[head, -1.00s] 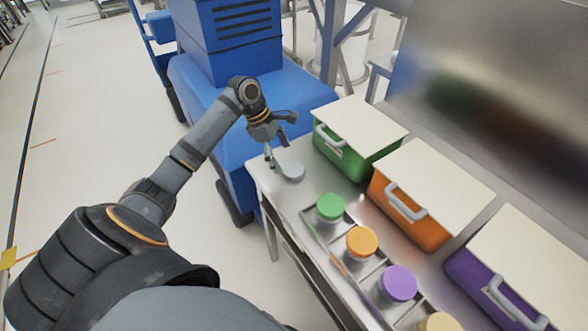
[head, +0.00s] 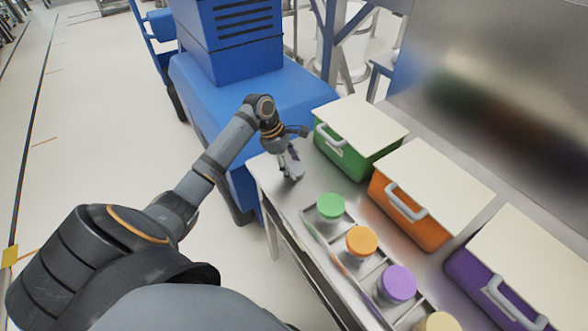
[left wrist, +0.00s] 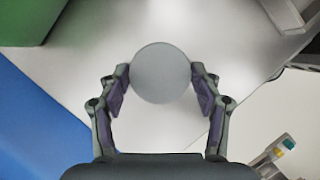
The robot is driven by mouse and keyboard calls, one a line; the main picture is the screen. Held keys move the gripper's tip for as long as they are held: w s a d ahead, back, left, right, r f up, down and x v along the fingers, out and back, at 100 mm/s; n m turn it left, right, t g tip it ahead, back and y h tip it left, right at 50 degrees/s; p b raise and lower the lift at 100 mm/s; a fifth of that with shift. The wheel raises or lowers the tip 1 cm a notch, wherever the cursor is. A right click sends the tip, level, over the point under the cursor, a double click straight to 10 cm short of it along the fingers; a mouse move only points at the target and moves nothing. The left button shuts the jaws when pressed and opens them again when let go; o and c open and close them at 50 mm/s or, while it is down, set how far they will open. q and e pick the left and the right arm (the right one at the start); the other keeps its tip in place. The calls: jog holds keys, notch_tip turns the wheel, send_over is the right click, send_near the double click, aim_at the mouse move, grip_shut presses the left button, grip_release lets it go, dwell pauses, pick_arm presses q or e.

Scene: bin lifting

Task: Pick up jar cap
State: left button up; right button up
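A round grey jar cap (head: 296,175) lies near the far left corner of the metal table. In the head view my left gripper is right over it and hides part of it. In the left wrist view the jar cap (left wrist: 160,73) is a plain grey disc between the two fingertips. My left gripper (left wrist: 160,78) is open, with one finger on each side of the disc. The fingertips look very close to its rim; I cannot tell whether they touch. The left gripper also shows in the head view (head: 289,160). My right gripper is not in view.
Green (head: 350,155), orange (head: 425,232) and purple (head: 470,270) bins with pale lids stand along the table's back. A divided tray (head: 318,232) holds jars with coloured lids nearer the front. A blue machine (head: 215,95) stands beyond the table's left end.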

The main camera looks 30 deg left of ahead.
pick_arm(q)
jog(key=shift+c, duration=0.7)
jog(key=shift+r, duration=0.2)
jog(key=r, duration=0.3)
jog(key=shift+s+d+r, duration=0.25)
jog(key=shift+s+r, duration=0.05)
jog(key=shift+r, duration=0.1)
jog(key=s+d+r, duration=0.8)
jog(key=s+d, duration=0.1)
jog(key=shift+s+d+r, duration=0.15)
jog(key=shift+s+r, duration=0.1)
jog(key=shift+r, duration=0.15)
